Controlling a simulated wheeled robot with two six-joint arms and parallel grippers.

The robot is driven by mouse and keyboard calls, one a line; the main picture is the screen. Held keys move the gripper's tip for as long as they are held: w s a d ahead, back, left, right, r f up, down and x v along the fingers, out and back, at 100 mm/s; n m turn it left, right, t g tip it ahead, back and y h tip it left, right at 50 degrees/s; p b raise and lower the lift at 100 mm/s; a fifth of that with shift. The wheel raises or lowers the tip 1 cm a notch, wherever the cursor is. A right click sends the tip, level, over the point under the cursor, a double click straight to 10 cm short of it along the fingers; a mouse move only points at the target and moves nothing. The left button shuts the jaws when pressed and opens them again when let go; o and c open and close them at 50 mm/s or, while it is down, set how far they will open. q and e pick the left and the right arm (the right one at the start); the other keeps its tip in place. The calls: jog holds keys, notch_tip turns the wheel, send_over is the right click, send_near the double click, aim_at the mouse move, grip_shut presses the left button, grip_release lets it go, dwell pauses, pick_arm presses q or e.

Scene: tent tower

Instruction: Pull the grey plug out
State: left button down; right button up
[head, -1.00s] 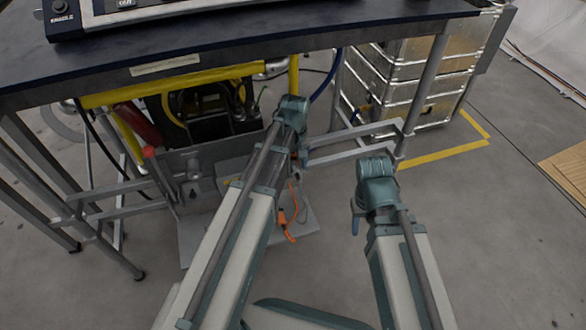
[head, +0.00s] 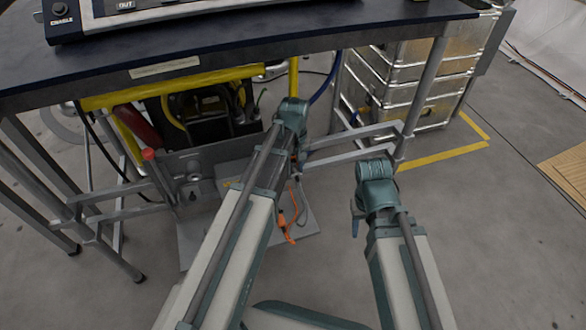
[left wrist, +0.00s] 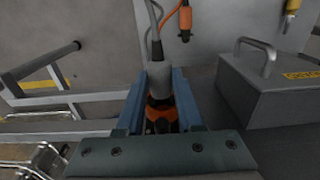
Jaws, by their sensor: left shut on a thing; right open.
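My left gripper (left wrist: 160,92) is shut on the grey plug (left wrist: 160,70), which has a grey cable running from its far end. An orange and black part (left wrist: 161,112) sits against the plug's near end, between the fingers; I cannot tell how deep the plug sits in it. In the head view my left gripper (head: 298,150) is below the bench, mostly hidden by its own wrist, and the plug is hidden there. My right gripper (head: 356,216) is open and empty, right of the left arm, over bare floor.
An orange connector (left wrist: 185,20) hangs on a cable beyond the plug. A grey box with a handle (left wrist: 275,75) stands close on the right. The dark bench top (head: 250,45) is overhead; its grey frame rails (head: 350,153) and silver cases (head: 410,80) are near.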

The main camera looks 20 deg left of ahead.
aim_at(298, 179)
pick_arm(q)
jog(key=shift+s+d, duration=0.55)
jog(key=shift+s, duration=0.25)
jog(key=shift+s+d, duration=0.5)
jog(key=shift+s, duration=0.25)
